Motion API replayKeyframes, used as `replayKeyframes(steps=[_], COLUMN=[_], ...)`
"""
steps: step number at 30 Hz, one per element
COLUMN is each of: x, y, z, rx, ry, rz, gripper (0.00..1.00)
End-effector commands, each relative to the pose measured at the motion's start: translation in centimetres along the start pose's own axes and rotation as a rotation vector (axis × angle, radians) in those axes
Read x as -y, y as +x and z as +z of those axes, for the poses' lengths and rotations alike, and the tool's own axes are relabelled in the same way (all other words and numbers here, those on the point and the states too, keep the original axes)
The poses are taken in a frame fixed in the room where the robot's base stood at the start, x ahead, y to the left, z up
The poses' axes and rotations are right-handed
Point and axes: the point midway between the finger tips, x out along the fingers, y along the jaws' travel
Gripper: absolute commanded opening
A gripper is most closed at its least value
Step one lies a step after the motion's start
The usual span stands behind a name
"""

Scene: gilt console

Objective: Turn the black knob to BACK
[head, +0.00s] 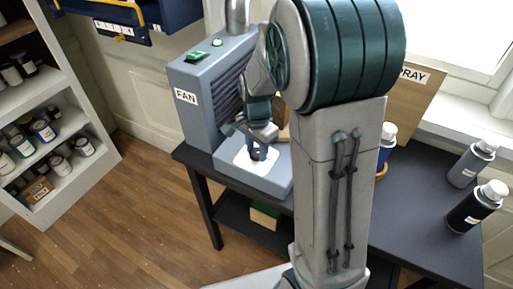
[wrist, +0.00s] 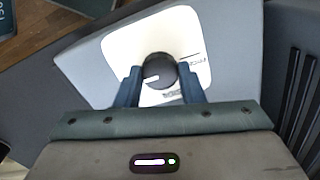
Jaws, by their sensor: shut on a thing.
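The black knob (wrist: 159,70) sits on a white plate (wrist: 118,49) on top of the low grey-blue base of the fan unit. A white pointer mark on the knob faces lower left in the wrist view. Small print stands on the plate to the right of the knob and below it, too small to read surely. My gripper (wrist: 160,80) has one finger on each side of the knob and is shut on it. In the head view my gripper (head: 258,150) reaches down to the plate (head: 243,163), and the knob is mostly hidden.
The tall fan housing (head: 198,117) labelled FAN stands just behind my gripper, with a green switch on top. Spray bottles (head: 472,163) and (head: 475,207) a black bottle stand at the right of the dark table (head: 415,215). A shelf of jars (head: 50,135) stands at the left.

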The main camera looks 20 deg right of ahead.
Motion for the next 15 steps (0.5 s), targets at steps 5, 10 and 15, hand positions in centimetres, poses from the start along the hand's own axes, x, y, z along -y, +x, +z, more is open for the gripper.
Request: replayKeyframes(steps=[5,10,15], x=[0.1,0.0,0.1], y=[-0.1,-0.1,-1.1], z=[-0.1,0.0,-0.1], rx=[-0.002,-0.001,-0.002], ry=[0.002,0.001,0.0], rz=[-0.003,-0.002,-0.005], gripper=[0.57,0.57,0.57])
